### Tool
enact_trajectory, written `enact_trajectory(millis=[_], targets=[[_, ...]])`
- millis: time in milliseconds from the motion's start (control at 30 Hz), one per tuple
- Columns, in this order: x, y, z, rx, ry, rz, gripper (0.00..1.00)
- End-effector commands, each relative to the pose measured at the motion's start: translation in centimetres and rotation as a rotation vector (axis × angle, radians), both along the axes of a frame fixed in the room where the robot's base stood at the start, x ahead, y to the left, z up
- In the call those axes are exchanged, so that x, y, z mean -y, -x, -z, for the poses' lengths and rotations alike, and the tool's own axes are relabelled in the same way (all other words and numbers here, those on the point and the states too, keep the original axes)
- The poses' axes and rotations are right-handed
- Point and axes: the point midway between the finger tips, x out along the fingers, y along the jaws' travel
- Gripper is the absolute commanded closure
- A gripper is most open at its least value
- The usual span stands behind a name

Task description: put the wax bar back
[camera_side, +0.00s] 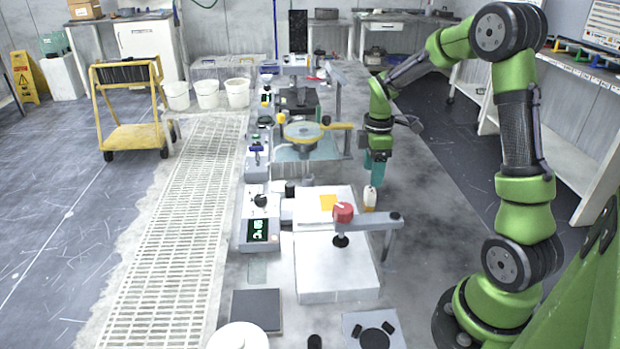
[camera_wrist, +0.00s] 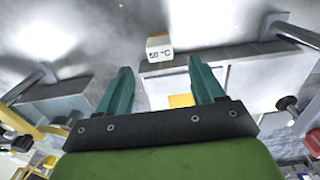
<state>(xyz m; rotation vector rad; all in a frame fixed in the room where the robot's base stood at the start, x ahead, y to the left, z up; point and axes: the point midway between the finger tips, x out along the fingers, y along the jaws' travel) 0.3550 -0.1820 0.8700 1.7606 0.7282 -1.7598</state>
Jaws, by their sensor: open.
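The wax bar, a small whitish and orange block, stands on the grey bench in the side view (camera_side: 370,198). In the wrist view the wax bar (camera_wrist: 159,48) shows a "50 °C" marking, just past the fingertips and roughly centred between them. My gripper (camera_side: 375,180) is above it with teal fingers pointing down. In the wrist view my gripper (camera_wrist: 158,66) is open, with nothing between the fingers. An orange square (camera_side: 328,202) lies on a white block's top, left of the bar; the wrist view also shows it (camera_wrist: 181,100).
A post with a horizontal arm and red knob (camera_side: 343,212) stands close on the near side of the bar. A yellow-rimmed round platen (camera_side: 303,132) with a yellow handle is farther back. The bench to the right of the bar (camera_side: 425,235) is clear.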

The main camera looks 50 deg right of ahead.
Motion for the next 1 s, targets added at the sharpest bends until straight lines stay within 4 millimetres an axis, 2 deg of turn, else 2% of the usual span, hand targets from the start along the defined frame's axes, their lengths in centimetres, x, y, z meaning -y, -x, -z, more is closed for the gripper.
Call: enact_trajectory(millis=[100,233,367,467,533,700,833,1000], targets=[[0.1,0.0,-1.9,0.002,0.002,-0.001,0.32],[-0.1,0.0,-3.0,0.004,0.001,0.003,0.32],[-1.9,0.2,-4.9,0.045,0.007,0.067,0.32],[-5.1,0.8,-7.4,0.126,0.003,0.194,0.32],[-7.9,1.7,-9.4,0.197,-0.019,0.313,0.32],[-14.5,5.4,-12.9,0.359,-0.151,0.627,0.32],[-18.2,8.4,-14.1,0.432,-0.297,0.839,0.32],[-20.8,11.1,-14.5,0.459,-0.454,1.025,0.32]])
